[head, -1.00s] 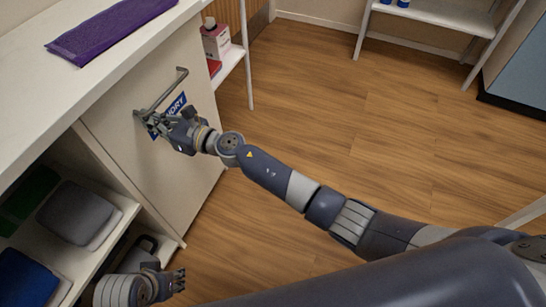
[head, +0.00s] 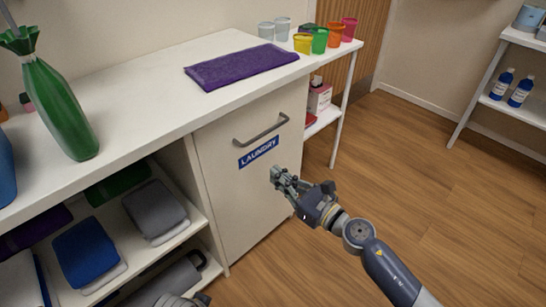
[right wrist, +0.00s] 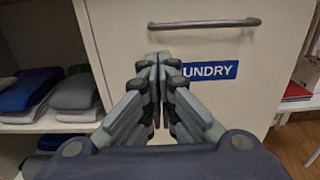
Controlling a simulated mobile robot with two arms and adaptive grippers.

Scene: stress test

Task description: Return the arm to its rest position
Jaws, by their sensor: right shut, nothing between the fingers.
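My right gripper (head: 284,179) is in front of the cream laundry door (head: 235,210), below and to the right of the bar handle (head: 261,131) in the head view. Its fingers are together with nothing between them. In the right wrist view the shut fingertips (right wrist: 158,60) overlap the left part of the blue laundry label (right wrist: 210,70), below the handle (right wrist: 205,23). The fingers look clear of the handle. The laundry door is closed. My left gripper shows only as a small part (head: 183,300) at the bottom edge, and its fingers cannot be made out.
Folded towels (head: 86,250) fill the open shelves at left. The wooden floor (head: 430,170) at right is clear.

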